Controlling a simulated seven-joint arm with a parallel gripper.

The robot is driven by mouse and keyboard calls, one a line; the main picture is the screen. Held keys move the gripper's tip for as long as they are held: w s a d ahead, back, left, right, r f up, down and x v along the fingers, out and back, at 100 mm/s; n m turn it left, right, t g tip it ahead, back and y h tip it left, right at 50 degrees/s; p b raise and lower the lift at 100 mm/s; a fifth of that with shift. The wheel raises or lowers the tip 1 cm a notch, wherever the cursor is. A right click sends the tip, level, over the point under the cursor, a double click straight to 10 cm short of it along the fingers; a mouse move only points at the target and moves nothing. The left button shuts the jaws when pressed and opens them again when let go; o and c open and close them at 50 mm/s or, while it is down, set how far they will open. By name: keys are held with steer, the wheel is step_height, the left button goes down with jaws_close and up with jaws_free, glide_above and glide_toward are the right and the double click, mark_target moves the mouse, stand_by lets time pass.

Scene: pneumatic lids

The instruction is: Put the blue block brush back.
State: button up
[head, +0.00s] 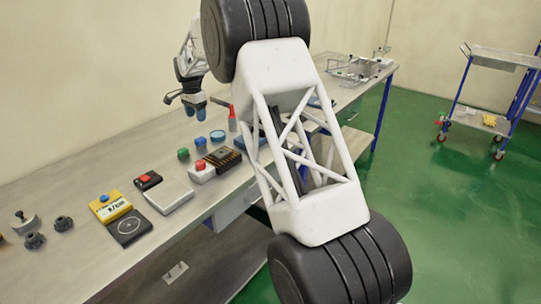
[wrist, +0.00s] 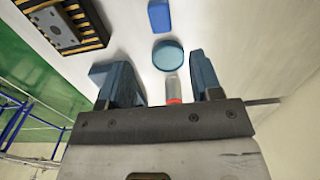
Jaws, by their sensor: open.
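A small blue block (head: 201,143), which I take to be the blue block brush, is on the bench left of a round blue lid (head: 217,136). In the wrist view the blue block (wrist: 160,17) is at the top, beyond the round lid (wrist: 168,55) and apart from it. My gripper (head: 194,108) is above the back of the bench, fingers pointing down. In the wrist view my gripper (wrist: 163,85) is open, with its fingers well apart. A clear and red cylinder (wrist: 173,90) shows between the fingers; I cannot tell its height relative to them.
A black-and-gold slotted block (head: 224,159) is near the bench's front edge. A red-tipped bottle (head: 232,118) stands to the right of the lid. My arm hides part of the bench.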

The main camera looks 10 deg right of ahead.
steer(key=s+d+r+n, duration=0.1)
steer(key=s+d+r, duration=0.5)
steer(key=s+d, duration=0.3)
steer(key=s+d+r+n+t, duration=0.15)
steer(key=s+d+r, duration=0.4)
steer(key=s, duration=0.55)
steer(key=s+d+r+n, duration=0.2)
steer(key=s+d+r, duration=0.3)
steer(key=s+d, duration=0.45)
steer(key=s+d+f+n, duration=0.1)
steer(key=s+d+f, duration=0.1)
steer(key=s, duration=1)
steer(key=s+d+f+n, duration=0.2)
steer(key=s+d, duration=0.3)
steer(key=s, duration=0.8)
steer(key=s+d+f+n+t, duration=0.1)
steer(key=s+d+f, duration=0.3)
steer(key=s, duration=0.9)
steer(key=shift+f, duration=0.2)
steer(key=shift+o, duration=0.3)
steer(key=shift+w, duration=0.15)
